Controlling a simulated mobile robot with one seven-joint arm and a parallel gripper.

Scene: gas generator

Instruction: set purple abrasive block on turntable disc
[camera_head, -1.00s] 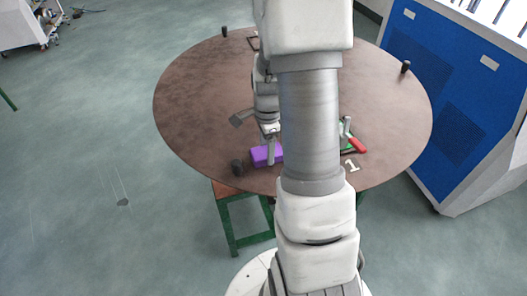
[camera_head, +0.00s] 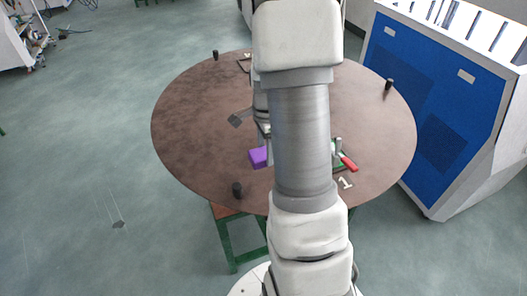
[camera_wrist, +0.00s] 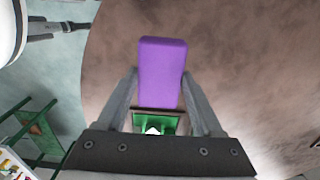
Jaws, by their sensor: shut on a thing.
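The purple abrasive block (camera_head: 258,157) shows over the near part of the large brown round disc (camera_head: 195,125), just left of my arm. In the wrist view the block (camera_wrist: 162,72) lies between the two fingertips of my gripper (camera_wrist: 160,78), which is shut on it. The brown disc (camera_wrist: 255,60) fills much of the right side there. Whether the block touches the disc or hangs above it, I cannot tell. In the head view my arm hides most of my gripper and the middle of the disc.
A dark cylinder (camera_head: 237,189) stands near the disc's front rim, with others (camera_head: 215,55) (camera_head: 388,84) near its edge. A red-handled tool (camera_head: 348,162) and a white piece (camera_head: 346,183) lie right of my arm. A blue cabinet (camera_head: 430,105) stands right. The disc's left is mostly bare.

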